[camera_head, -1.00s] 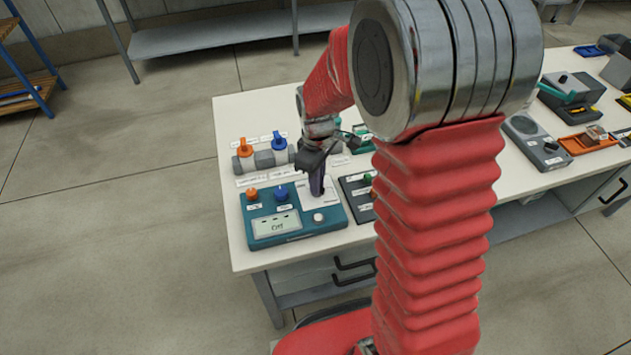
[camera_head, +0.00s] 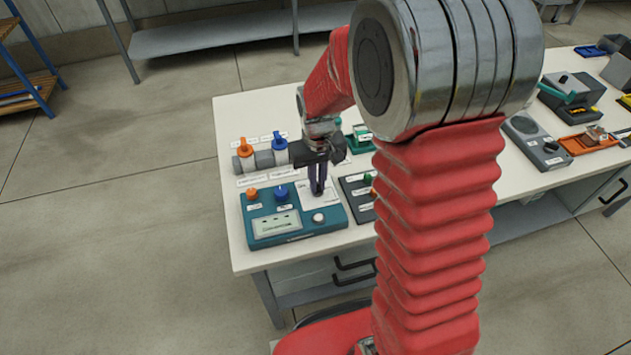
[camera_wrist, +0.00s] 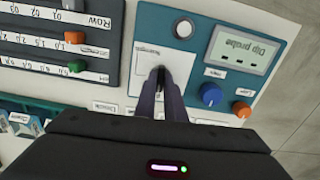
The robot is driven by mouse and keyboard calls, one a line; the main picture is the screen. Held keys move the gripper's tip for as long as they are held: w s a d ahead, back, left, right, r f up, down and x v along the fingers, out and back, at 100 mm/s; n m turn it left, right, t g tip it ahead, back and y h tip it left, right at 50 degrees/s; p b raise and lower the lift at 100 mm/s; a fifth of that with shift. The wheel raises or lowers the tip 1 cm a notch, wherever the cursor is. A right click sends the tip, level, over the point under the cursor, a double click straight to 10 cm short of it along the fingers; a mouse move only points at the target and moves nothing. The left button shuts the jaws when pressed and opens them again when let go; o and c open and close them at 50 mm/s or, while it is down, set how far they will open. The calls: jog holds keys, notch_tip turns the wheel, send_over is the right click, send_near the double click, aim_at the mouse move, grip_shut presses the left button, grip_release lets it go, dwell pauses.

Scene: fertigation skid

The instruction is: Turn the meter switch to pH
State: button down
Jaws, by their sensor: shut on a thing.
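The teal meter (camera_head: 262,237) lies on the front left of the white table. Its screen (camera_head: 276,224) shows text, and in the wrist view the screen (camera_wrist: 242,50) reads "Dip probe" upside down. My gripper (camera_head: 317,192) points down at the meter's white switch panel (camera_head: 328,200). In the wrist view my gripper (camera_wrist: 160,78) is shut on the dark meter switch, which is mostly hidden between the fingers. The panel's small labels are too blurred to read, so I cannot tell which mark the switch points at.
A blue knob (camera_wrist: 211,95), an orange knob (camera_wrist: 242,109) and a white button (camera_wrist: 183,28) sit on the meter near the gripper. Pipe valves with orange (camera_head: 245,146) and blue (camera_head: 280,144) handles stand behind it. A dark slider panel (camera_wrist: 70,40) lies close beside the meter.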

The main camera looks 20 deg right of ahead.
jog(key=shift+s+m, duration=0.1)
jog(key=shift+m, duration=1.6)
jog(key=c, duration=1.8)
grip_release()
jog(key=shift+c, duration=0.2)
jog(key=shift+r, duration=0.1)
notch_tip(320, 180, up, 14)
jog(key=shift+f, duration=0.2)
